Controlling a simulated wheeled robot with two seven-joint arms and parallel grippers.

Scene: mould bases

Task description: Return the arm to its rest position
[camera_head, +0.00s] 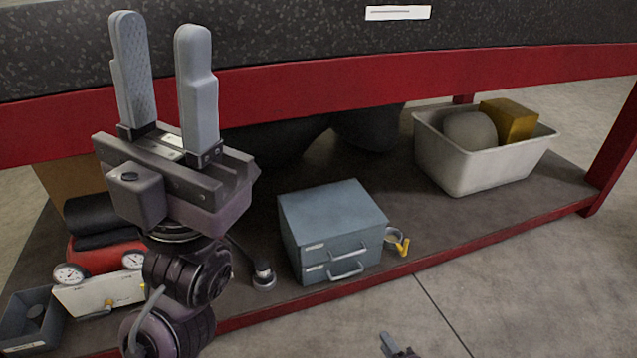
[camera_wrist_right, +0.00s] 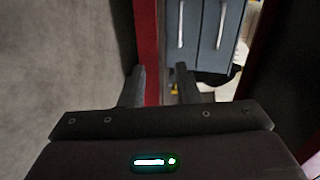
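My left gripper (camera_head: 160,28) stands upright in the left part of the head view, fingers pointing up and apart, with nothing between them. It is in front of the red beam of the bench. My right gripper (camera_head: 396,346) shows only as a small tip at the bottom edge of the head view. In the right wrist view its two fingers (camera_wrist_right: 160,78) are apart with nothing between them. Beyond them are the red shelf edge and the blue-grey drawer box (camera_wrist_right: 208,35).
The bench has a dark speckled top (camera_head: 290,40) and a red beam (camera_head: 320,92). On its lower shelf (camera_head: 420,225) are a drawer box (camera_head: 330,225), a white bin (camera_head: 480,165) with a ball and yellow block, and a red gauge unit (camera_head: 100,258). The floor at front right is clear.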

